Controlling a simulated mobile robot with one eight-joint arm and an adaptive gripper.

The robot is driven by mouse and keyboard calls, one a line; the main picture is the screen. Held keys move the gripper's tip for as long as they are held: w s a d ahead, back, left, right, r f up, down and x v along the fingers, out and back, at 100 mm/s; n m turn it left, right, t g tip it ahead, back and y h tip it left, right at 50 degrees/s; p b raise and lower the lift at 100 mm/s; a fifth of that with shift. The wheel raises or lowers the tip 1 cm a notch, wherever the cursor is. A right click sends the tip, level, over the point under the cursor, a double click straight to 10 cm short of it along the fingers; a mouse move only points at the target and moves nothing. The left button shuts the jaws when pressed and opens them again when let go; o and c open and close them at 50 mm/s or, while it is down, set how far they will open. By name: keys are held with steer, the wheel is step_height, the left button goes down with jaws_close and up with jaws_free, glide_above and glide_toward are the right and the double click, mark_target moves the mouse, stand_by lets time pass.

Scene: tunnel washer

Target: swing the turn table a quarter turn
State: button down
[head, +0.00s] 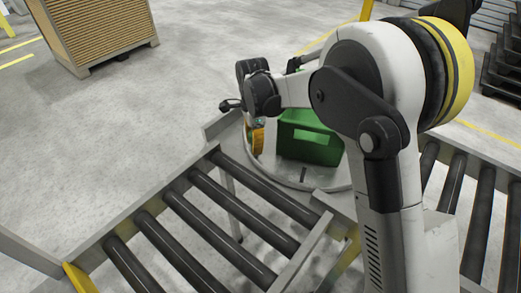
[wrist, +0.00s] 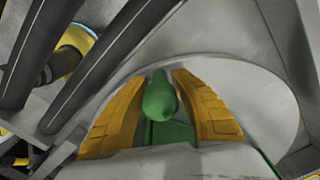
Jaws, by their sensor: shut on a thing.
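The turn table is a round pale grey disc (head: 300,183) at the end of the roller conveyor in the head view. It fills much of the wrist view (wrist: 265,105). A green crate (head: 310,138) sits on it. My gripper (wrist: 160,105) points down at the disc, its two yellow fingers on either side of a rounded green handle (wrist: 160,97), shut on it. In the head view only a bit of a yellow finger of my gripper (head: 257,136) shows, just left of the crate.
A roller conveyor (head: 222,207) runs from the disc to the lower left. More rollers (head: 450,180) lie to the right, behind my arm. A large slatted crate (head: 97,32) stands at the upper left. The floor left of the disc is clear.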

steer(key=w+m, duration=0.1)
steer(key=w+a+m, duration=0.1)
steer(key=w, duration=0.1)
steer(key=w+a, duration=0.1)
steer(key=w, duration=0.1)
steer(key=shift+w+a+m+p, duration=0.2)
steer(key=shift+w+m+p, duration=0.05)
steer(key=shift+m+p, duration=0.15)
steer(key=shift+w+a+m, duration=0.2)
steer(key=shift+w+m, duration=0.25)
steer(key=shift+w, duration=0.4)
steer(key=shift+w+a+m, duration=0.15)
steer(key=shift+w+m, duration=0.3)
steer(key=shift+w, duration=0.35)
steer(key=c, duration=1.5)
jaws_free()
steer(key=o, duration=0.5)
steer(key=shift+w, duration=0.2)
steer(key=shift+s+r, duration=0.1)
step_height(320, 180, up, 12)
steer(key=shift+f, duration=0.1)
